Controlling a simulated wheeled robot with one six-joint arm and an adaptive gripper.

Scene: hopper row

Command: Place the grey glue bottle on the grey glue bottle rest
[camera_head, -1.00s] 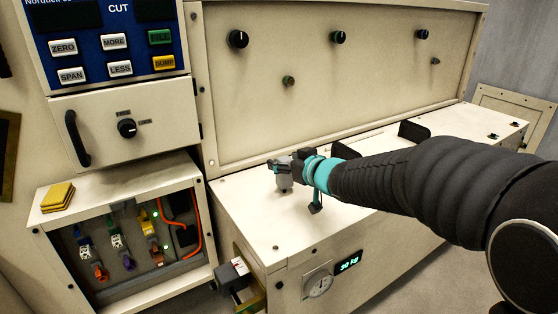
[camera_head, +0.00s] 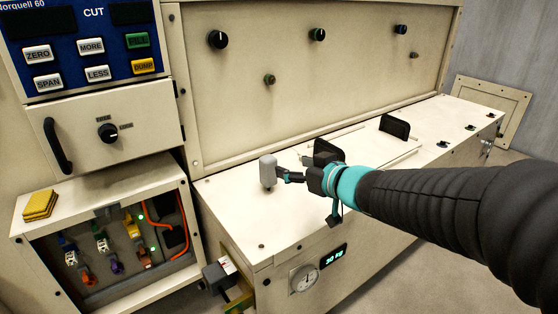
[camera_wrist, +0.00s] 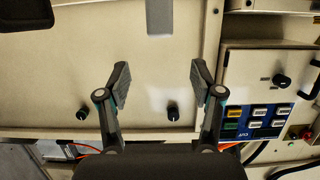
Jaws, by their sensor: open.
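The grey glue bottle (camera_head: 268,172) stands upright on the pale top of the long low cabinet, in front of the tall panel. A plain grey block at the top edge of the wrist view (camera_wrist: 160,16) appears to be this bottle. My gripper (camera_head: 290,168) is just to the right of the bottle, fingers spread. In the wrist view my gripper (camera_wrist: 160,78) is open, with nothing between its fingertips. I cannot make out a separate grey rest; the bottle's base may hide it.
The low cabinet top (camera_head: 237,205) has free room around the bottle. Two black brackets (camera_head: 394,127) stand farther right, one close behind my gripper. The tall knobbed panel (camera_head: 290,100) rises behind. A yellow pad stack (camera_head: 39,205) lies on the open wiring box at left.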

